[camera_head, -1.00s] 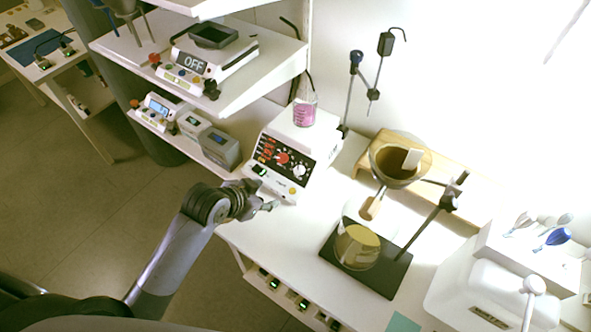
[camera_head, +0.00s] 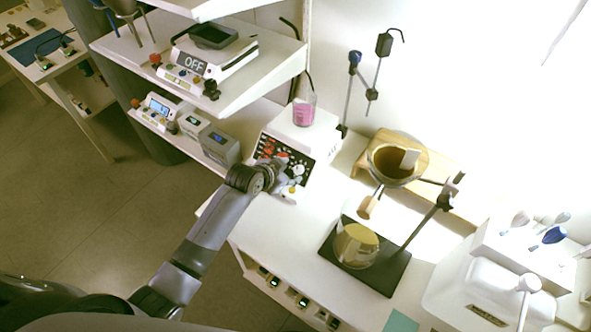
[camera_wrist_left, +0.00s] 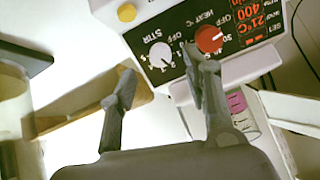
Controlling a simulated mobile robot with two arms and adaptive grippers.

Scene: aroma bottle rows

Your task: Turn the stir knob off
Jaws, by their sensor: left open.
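The hotplate stirrer (camera_head: 322,135) stands on the white bench with a beaker of pink liquid (camera_head: 304,110) on its top. In the left wrist view its panel appears upside down. The white stir knob (camera_wrist_left: 161,55) sits beside the STIR label, and the red heat knob (camera_wrist_left: 209,39) is to its right. My left gripper (camera_wrist_left: 158,84) is open, its fingers on either side of the stir knob's position and apart from it in the picture. In the head view the left gripper (camera_head: 284,172) is at the front panel and covers part of it. My right gripper is not in view.
A ring stand with a dark base (camera_head: 378,268) and a glass vessel (camera_head: 356,245) stands to the right. A wooden stand with a funnel (camera_head: 392,162) is behind it. Small boxes (camera_head: 219,147) sit left of the stirrer. A shelf (camera_head: 262,82) overhangs on the left.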

